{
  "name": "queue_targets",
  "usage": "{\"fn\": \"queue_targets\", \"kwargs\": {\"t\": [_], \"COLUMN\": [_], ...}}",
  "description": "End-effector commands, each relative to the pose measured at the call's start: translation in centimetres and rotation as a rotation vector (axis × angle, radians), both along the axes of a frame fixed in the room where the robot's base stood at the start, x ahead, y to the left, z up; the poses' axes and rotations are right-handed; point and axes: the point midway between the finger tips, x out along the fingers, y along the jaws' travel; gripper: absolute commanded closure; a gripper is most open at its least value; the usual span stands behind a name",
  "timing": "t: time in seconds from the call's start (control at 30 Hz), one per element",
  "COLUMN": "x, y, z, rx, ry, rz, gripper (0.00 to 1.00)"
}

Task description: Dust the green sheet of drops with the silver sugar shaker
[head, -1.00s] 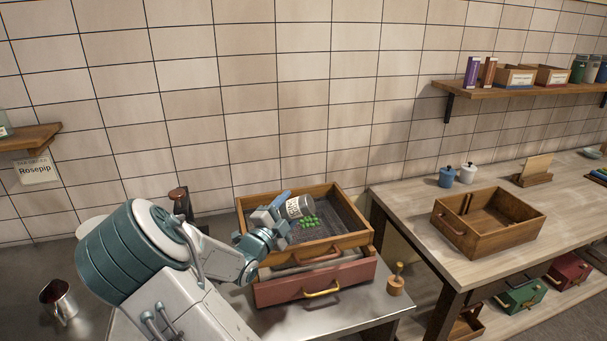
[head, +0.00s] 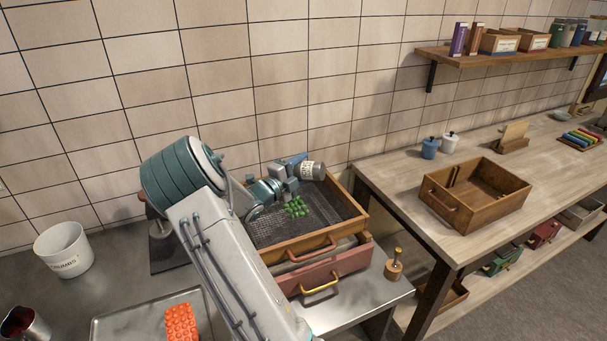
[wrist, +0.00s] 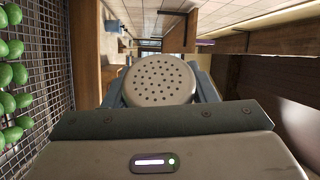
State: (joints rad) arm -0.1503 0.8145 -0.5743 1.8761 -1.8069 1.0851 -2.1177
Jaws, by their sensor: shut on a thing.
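My gripper (head: 294,177) is shut on the silver sugar shaker (head: 314,170), above the wooden sieve drawer. The shaker lies on its side, its end pointing right. In the wrist view its perforated round lid (wrist: 160,81) faces the camera between the blue fingers. The green drops (head: 298,207) lie in a cluster on the dark mesh of the drawer, just below and in front of my gripper. They also show at the left edge of the wrist view (wrist: 13,75). I cannot make out any sugar on them.
The wooden drawer (head: 345,233) sits on a red drawer (head: 338,267) with a brass handle. A brass-knobbed stamp (head: 394,266) stands to the right. A tray (head: 139,316) with an orange sheet (head: 181,323) and a white bucket (head: 63,250) are at left. An empty wooden box (head: 475,205) is on the right-hand table.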

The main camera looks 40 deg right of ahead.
Motion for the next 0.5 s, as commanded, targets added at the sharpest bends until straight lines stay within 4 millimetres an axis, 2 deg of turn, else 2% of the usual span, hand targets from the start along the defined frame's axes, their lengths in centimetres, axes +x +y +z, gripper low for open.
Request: {"fn": "queue_targets", "kwargs": {"t": [0.5], "x": [-0.2], "y": [-0.3], "z": [1.6], "rx": [0.304], "ry": [-0.499], "rz": [-0.004], "gripper": [0.75]}}
